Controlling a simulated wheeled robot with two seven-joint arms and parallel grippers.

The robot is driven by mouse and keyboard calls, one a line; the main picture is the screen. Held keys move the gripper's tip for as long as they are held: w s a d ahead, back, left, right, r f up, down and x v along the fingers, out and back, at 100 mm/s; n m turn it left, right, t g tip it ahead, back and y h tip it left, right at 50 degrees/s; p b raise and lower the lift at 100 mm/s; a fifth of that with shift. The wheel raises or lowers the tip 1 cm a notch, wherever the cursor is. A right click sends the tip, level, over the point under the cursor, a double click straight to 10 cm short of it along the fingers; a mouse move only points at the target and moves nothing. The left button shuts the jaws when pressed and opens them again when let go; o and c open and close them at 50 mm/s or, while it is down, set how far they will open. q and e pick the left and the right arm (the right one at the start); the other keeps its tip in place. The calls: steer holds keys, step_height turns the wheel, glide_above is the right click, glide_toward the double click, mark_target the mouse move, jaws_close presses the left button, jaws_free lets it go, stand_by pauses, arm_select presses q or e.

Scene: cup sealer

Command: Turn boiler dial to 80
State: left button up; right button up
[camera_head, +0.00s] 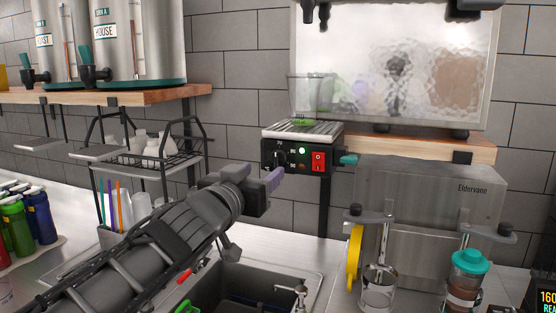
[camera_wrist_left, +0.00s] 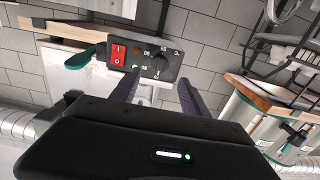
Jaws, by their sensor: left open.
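The boiler (camera_head: 303,129) is on the back wall, with a black front panel that carries a dark round dial (camera_head: 279,158), a lit green lamp and a red switch (camera_head: 318,161). The dial also shows in the left wrist view (camera_wrist_left: 160,63), upside down, with small number marks around it; its exact setting is too small to read. My left gripper (camera_head: 263,176) is open, in front of the dial and slightly below and left of it. In the left wrist view its two purple fingers (camera_wrist_left: 158,90) point at the panel, apart, with nothing between them. My right gripper is not in view.
A teal-handled tap (camera_head: 347,159) sticks out right of the panel. A wire rack (camera_head: 150,155) is at the left, a sink (camera_head: 225,292) below, and a grey Eldervane machine (camera_head: 430,210) at the right.

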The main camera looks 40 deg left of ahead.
mark_target(276, 161)
arm_select(q)
steer(key=shift+x, duration=3.9)
steer(key=shift+f, duration=0.1)
jaws_close()
